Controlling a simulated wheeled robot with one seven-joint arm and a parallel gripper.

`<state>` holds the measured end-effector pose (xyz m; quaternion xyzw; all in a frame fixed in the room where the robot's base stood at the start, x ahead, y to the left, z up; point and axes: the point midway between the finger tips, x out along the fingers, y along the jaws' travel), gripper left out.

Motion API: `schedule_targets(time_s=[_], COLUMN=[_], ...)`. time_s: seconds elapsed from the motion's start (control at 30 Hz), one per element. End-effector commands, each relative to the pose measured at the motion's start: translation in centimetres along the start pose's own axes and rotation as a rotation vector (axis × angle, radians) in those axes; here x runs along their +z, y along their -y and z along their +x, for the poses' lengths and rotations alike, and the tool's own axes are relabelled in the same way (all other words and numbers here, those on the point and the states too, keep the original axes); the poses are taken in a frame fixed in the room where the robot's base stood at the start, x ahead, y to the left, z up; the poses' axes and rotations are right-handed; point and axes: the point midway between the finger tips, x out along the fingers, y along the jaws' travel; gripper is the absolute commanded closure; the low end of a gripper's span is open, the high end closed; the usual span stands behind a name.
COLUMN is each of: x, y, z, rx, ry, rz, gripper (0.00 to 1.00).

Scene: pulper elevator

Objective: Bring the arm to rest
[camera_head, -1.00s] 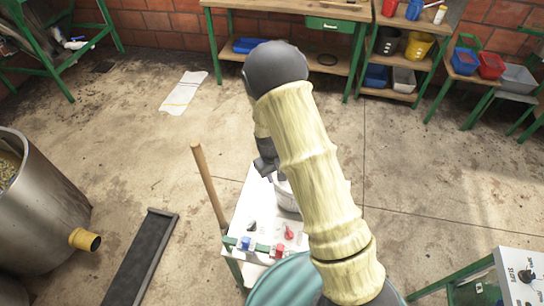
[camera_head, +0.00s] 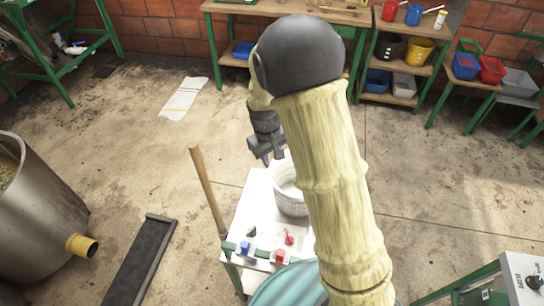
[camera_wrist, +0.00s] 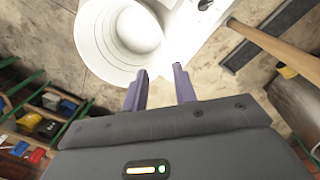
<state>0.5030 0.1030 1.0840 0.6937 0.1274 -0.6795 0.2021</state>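My gripper (camera_head: 268,160) hangs above the back edge of a small white table (camera_head: 252,208), under my raised, bent arm. In the wrist view my gripper (camera_wrist: 160,82) shows two purple fingers spread apart with nothing between them. A white bucket (camera_head: 290,190) stands on the table just right of and below the gripper, partly hidden by my arm. In the wrist view the bucket (camera_wrist: 88,40) is beyond the fingertips, to the upper left, and apart from them. It looks empty.
A wooden handle (camera_head: 207,188) leans at the table's left edge. Blue and red valves (camera_head: 262,252) sit at its front. A steel tank (camera_head: 35,215) and a dark ramp (camera_head: 140,262) are at left. Shelves with bins (camera_head: 392,82) line the back. The middle floor is mostly clear.

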Motion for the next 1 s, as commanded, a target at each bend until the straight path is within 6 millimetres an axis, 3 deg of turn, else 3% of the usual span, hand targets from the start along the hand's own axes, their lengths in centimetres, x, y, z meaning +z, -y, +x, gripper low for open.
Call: schedule_targets(time_s=[0.33,0.47,0.57,0.73,1.0], x=[0.1,1.3,3.4,8.5,16.5], y=[-0.1,-0.8,-1.6,-2.9,-3.2], z=[-0.1,-0.9,-2.2,-4.7,-7.1], rx=[-0.001,-0.011,-0.026,-0.05,-0.056], ry=[-0.002,-0.016,-0.042,-0.099,-0.185], rz=[0.004,0.041,0.102,0.239,0.433], gripper=[0.72,0.72,0.72,0.72,0.72])
